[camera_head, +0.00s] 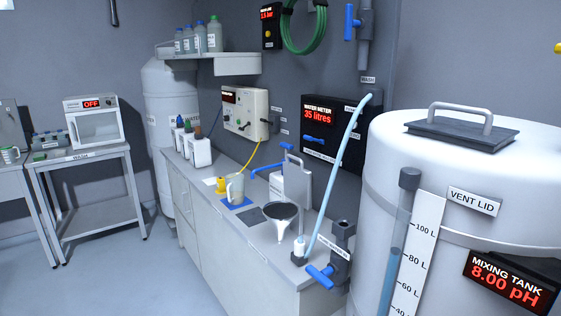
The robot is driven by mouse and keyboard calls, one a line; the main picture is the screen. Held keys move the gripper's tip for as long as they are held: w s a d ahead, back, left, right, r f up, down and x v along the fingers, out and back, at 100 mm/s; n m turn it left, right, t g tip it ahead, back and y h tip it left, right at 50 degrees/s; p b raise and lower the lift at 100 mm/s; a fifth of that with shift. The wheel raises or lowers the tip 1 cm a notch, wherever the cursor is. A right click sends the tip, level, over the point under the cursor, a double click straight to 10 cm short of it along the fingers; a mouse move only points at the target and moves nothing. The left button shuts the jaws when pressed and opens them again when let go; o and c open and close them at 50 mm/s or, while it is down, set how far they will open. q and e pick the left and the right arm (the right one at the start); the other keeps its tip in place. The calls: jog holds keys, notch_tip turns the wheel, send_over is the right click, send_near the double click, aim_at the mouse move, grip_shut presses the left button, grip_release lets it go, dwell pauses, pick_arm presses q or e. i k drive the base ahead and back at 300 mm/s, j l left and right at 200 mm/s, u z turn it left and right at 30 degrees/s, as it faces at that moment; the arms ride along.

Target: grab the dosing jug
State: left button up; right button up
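A clear jug (236,189) with a handle, likely the dosing jug, stands upright on a blue mat (240,206) on the long counter. Its contents are too small to make out. Neither of my grippers shows in this view, so nothing is seen touching the jug.
A yellow object (221,185) stands just left of the jug. A dark funnel (280,211) and a grey panel (297,184) are to its right. The large white mixing tank (440,180) fills the right foreground. Open floor (145,275) lies left of the counter.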

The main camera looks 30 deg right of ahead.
aim_at(235, 185)
jog(key=u, duration=0.1)
jog(key=i+u, duration=0.1)
jog(key=i, duration=3.8)
jog(key=i+z, duration=0.1)
jog(key=i, duration=0.6)
jog(key=i+j+z, duration=0.15)
jog(key=i, duration=0.55)
jog(key=i+j+z, duration=0.1)
jog(key=i, duration=0.6)
jog(key=j, duration=0.05)
